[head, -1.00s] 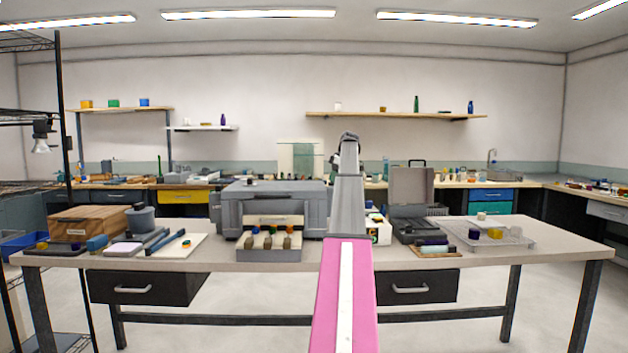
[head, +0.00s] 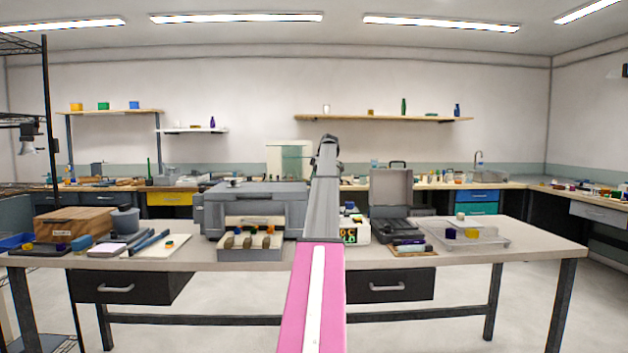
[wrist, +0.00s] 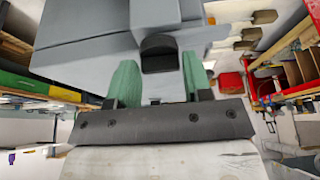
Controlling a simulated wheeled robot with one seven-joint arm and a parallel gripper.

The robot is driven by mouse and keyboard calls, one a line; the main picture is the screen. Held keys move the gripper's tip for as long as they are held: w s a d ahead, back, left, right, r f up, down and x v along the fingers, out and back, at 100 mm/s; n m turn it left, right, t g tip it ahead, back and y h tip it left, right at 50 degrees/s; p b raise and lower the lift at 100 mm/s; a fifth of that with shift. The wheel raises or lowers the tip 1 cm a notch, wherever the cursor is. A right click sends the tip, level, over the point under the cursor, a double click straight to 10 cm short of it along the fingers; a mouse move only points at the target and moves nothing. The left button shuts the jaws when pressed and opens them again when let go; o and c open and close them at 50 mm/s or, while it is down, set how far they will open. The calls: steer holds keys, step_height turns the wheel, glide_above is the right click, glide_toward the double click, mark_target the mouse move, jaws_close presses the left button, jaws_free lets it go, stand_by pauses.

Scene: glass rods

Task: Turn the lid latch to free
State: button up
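The large grey lidded box (head: 218,212) stands on the table in the head view, left of my arm. In the wrist view its grey body (wrist: 90,50) fills the upper left and middle. A dark rounded knob (wrist: 158,50), which looks like the lid latch, sits on the box's face. My gripper (wrist: 156,78) is open, with its green fingers pointing at the box, one on each side of the knob. I cannot tell whether either finger touches it. In the head view, the knob and fingertips do not show; my arm covers the box's right end.
A rod rack (head: 248,253) stands in front of the box. A clear tray (head: 490,238) lies further right. A wooden box (head: 75,225) stands at the left.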

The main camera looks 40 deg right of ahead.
steer(key=shift+o, duration=1.2)
steer(key=shift+r, duration=0.1)
steer(key=v, duration=1)
steer(key=shift+d+r, duration=0.15)
steer(key=shift+r, duration=0.1)
steer(key=shift+s, duration=0.25)
